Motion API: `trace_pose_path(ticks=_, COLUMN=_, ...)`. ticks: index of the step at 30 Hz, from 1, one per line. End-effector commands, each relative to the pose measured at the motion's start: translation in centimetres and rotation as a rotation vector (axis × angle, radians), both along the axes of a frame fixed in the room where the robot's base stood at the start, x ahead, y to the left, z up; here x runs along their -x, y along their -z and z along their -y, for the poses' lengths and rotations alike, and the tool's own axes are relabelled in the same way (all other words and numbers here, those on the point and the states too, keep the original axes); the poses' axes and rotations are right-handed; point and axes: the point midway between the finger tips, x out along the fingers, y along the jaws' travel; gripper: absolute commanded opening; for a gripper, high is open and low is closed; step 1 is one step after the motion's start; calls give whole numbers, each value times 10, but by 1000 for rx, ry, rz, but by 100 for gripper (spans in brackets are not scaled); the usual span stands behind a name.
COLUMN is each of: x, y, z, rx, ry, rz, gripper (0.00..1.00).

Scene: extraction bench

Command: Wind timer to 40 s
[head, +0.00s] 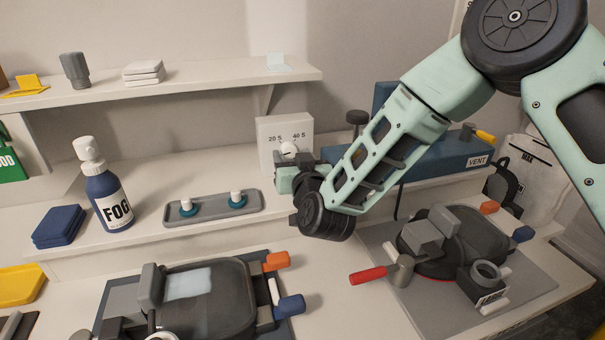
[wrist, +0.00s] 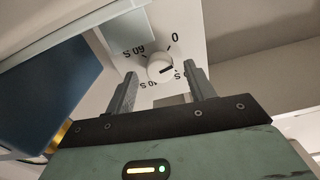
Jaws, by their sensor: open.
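The timer (head: 272,134) is a pale upright box with a white knob (head: 289,147) and the marks 20 S and 40 S above it. In the wrist view the timer face appears upside down, with 0, 60 S and partly hidden lower marks around the knob (wrist: 159,66). The knob's dark pointer aims to the right in that view, roughly between 0 and 20 S. My gripper (wrist: 161,73) is open, one finger on each side of the knob with gaps to it. In the head view my gripper (head: 289,173) is just in front of the timer and hides its lower part.
A blue VENT box (head: 450,158) stands right of the timer, close to my arm. A grey tray (head: 212,221) with two teal-based pieces and a FOG bottle (head: 108,200) stand to the left. A shelf (head: 200,77) runs above.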

Motion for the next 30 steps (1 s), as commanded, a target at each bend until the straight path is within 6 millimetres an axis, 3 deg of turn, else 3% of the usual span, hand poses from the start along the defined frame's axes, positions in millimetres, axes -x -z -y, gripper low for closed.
trace_pose_path(ticks=5, x=29, y=2, z=7, rx=3, ry=-4, rz=0, gripper=54)
trace_pose_path(ticks=18, x=126, y=3, z=35, rx=2, ry=-4, rz=0, gripper=54)
trace_pose_path(ticks=24, x=153, y=1, z=43, rx=1, ry=-3, rz=1, gripper=54)
trace_pose_path(ticks=30, x=162, y=1, z=46, rx=1, ry=-1, rz=0, gripper=54)
